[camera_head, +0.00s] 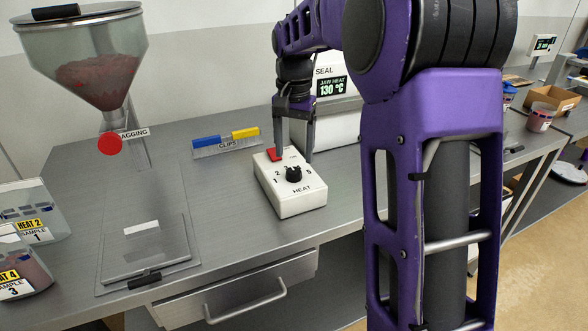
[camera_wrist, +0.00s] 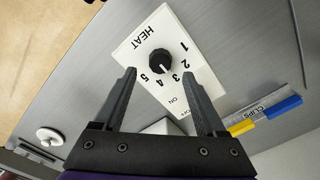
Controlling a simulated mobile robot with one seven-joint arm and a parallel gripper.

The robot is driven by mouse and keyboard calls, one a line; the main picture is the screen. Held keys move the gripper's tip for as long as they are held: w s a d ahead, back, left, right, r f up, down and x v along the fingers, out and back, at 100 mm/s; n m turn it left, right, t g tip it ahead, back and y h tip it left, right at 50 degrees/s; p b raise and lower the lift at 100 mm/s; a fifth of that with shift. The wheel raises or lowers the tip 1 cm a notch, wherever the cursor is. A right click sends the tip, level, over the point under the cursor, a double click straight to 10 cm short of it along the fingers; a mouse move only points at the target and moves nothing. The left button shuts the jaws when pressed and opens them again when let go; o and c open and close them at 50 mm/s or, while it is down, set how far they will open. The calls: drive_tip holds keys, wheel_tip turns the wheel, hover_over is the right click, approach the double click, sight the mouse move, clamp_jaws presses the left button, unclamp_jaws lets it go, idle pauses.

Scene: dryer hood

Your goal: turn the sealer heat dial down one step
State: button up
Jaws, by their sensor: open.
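The sealer heat dial (camera_head: 293,174) is a black knob on a white box (camera_head: 291,198) marked HEAT, with numbers 1 to 5 around it. In the wrist view the dial (camera_wrist: 159,62) shows a small pale mark that seems to point toward 3. My gripper (camera_head: 294,156) is above the box, pointing down, with its fingers apart and nothing between them. In the wrist view my gripper (camera_wrist: 158,74) has one finger to each side of the dial, and I see no contact. The sealer display (camera_head: 331,87) reads JAW HEAT 130 °C.
A red switch (camera_head: 274,154) marked ON sits at the back of the box. A clips holder (camera_head: 227,147) with blue and yellow clips is behind left. A hopper (camera_head: 85,60) and a clear plate (camera_head: 147,235) are at left. Bare bench surrounds the box's left side.

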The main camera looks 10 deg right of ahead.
sight(294, 170)
drive_tip(key=shift+f+b, duration=0.3)
drive_tip(key=shift+f, duration=1.95)
clamp_jaws()
